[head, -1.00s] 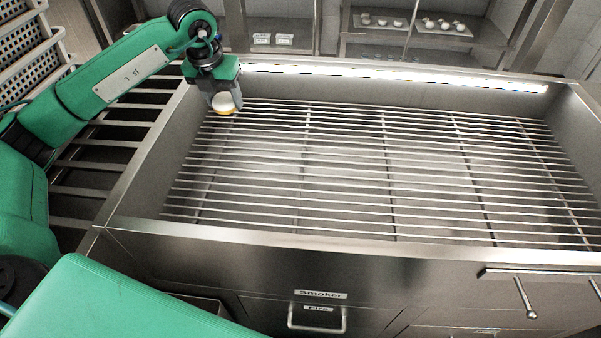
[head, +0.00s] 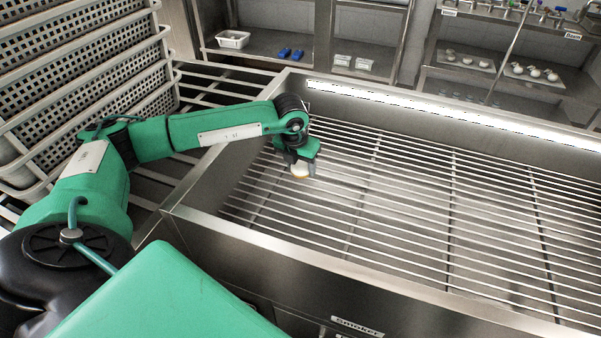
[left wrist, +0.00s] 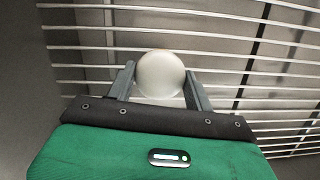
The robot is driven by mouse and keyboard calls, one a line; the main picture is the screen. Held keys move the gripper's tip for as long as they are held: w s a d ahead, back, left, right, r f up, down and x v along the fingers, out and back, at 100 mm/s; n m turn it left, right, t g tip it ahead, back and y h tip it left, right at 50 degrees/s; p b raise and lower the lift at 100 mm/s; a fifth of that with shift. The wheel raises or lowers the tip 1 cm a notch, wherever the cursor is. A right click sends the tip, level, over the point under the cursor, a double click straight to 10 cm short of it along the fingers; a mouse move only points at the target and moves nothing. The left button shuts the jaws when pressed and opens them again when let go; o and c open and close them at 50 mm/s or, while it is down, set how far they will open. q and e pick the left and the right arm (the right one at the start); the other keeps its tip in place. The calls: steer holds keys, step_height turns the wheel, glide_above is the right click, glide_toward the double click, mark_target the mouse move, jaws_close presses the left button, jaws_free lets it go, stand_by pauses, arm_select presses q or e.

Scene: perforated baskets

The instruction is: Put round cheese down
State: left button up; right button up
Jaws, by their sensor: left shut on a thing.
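The round cheese (head: 300,169) is small and whitish with a yellowish lower edge in the head view. In the left wrist view it is a pale disc (left wrist: 160,74) between the two grey fingers. My left gripper (head: 301,165) is shut on it and points down over the left part of the smoker's bar grate (head: 400,215). I cannot tell whether the cheese touches the bars. My right gripper is not in view.
The smoker's metal wall (head: 290,240) rises around the grate. The grate is empty to the right of my gripper. Stacked perforated baskets (head: 80,75) stand at the left. Shelves behind hold a white tray (head: 233,39), blue items (head: 291,54) and several round pale pieces (head: 530,71).

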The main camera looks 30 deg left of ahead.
mark_target(300, 173)
arm_select(q)
steer(key=shift+s+x, duration=0.2)
steer(key=shift+x, duration=0.7)
steer(key=shift+s+x, duration=0.15)
steer(key=shift+x, duration=0.7)
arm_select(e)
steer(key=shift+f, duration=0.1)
arm_select(q)
steer(key=shift+f, duration=0.2)
steer(key=o, duration=1)
steer(key=shift+o, duration=0.3)
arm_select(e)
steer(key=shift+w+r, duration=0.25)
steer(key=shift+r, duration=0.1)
arm_select(q)
steer(key=shift+r, duration=0.2)
steer(key=v, duration=0.2)
steer(key=shift+r, duration=0.35)
steer(key=v, duration=0.8)
steer(key=shift+s+r, duration=0.15)
steer(key=shift+r, duration=0.4)
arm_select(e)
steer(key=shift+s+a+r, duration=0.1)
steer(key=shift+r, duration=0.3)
